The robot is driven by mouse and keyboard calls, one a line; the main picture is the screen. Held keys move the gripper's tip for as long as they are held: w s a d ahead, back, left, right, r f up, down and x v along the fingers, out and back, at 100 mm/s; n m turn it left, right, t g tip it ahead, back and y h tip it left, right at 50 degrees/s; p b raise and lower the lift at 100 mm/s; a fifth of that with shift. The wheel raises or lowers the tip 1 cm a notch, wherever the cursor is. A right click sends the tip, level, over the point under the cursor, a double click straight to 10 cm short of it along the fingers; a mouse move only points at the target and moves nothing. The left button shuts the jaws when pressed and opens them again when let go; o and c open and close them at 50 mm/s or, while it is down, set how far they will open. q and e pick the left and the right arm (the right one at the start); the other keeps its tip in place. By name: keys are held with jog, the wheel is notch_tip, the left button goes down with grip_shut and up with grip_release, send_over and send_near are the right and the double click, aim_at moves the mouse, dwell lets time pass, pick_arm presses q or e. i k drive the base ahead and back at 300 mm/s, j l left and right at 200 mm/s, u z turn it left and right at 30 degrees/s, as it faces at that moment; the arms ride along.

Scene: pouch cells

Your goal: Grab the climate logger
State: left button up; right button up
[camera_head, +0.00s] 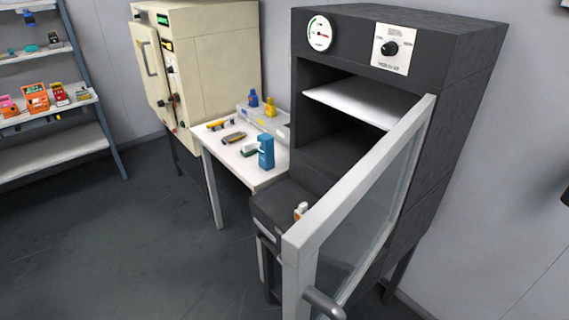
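I cannot tell for sure which object is the climate logger. A small white and orange item (301,210) sits low at the front of the dark oven, partly hidden by the open door's frame. On the white table are a blue upright item (266,152), a white and green item (249,150), a yellow and dark item (234,138) and a flat yellow item (219,124). Small coloured devices, including an orange one (36,98), stand on the shelf rack at the left. Neither gripper is in view.
The dark oven (455,100) has its glass door (365,220) standing open toward me, with a white shelf (360,100) inside. A cream cabinet (215,60) stands behind the white table (225,165). The grey floor (120,240) at the left is clear.

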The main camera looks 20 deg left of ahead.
aim_at(266, 152)
jog(key=j+u, duration=0.1)
jog(key=j, duration=1.4)
